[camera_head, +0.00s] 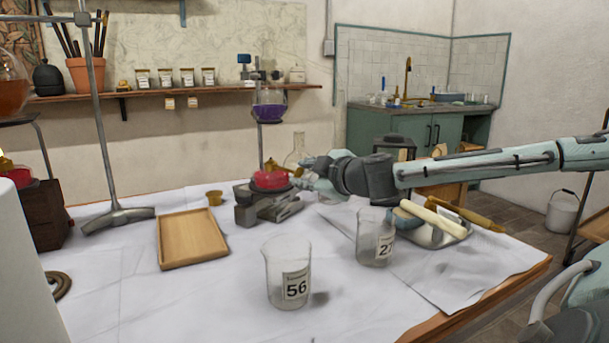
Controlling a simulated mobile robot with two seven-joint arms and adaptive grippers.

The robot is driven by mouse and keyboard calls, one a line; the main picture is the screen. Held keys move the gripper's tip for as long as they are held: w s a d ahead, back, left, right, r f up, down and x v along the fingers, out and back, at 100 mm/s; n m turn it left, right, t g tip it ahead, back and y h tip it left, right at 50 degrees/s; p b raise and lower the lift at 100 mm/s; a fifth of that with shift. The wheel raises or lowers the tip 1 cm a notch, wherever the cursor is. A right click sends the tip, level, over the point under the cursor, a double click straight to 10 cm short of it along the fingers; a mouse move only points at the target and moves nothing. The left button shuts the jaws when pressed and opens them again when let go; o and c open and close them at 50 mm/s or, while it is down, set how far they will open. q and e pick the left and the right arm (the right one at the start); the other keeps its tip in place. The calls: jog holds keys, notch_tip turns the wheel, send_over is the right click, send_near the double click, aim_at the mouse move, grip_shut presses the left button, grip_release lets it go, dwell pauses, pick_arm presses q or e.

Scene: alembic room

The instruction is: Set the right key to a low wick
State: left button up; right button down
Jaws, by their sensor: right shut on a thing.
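A red spirit burner (270,181) sits on a dark grey stand (262,210) at the back middle of the table, below a flask of purple liquid (269,107). My right arm reaches in from the right. My right gripper (303,181) is at the burner's right side, shut on the small brass key (298,172) there. The fingers partly hide the key, and its exact turn is too small to tell. Another red burner (17,177) stands at the far left under a flask of orange liquid (12,95). My left gripper is not in view.
Beaker 56 (287,275) stands at the front middle. A wooden tray (191,238) lies left. A clear flask (298,150) stands behind the gripper.

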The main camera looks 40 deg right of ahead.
jog(key=c, duration=1.2)
grip_release()
jog(key=v, duration=1.2)
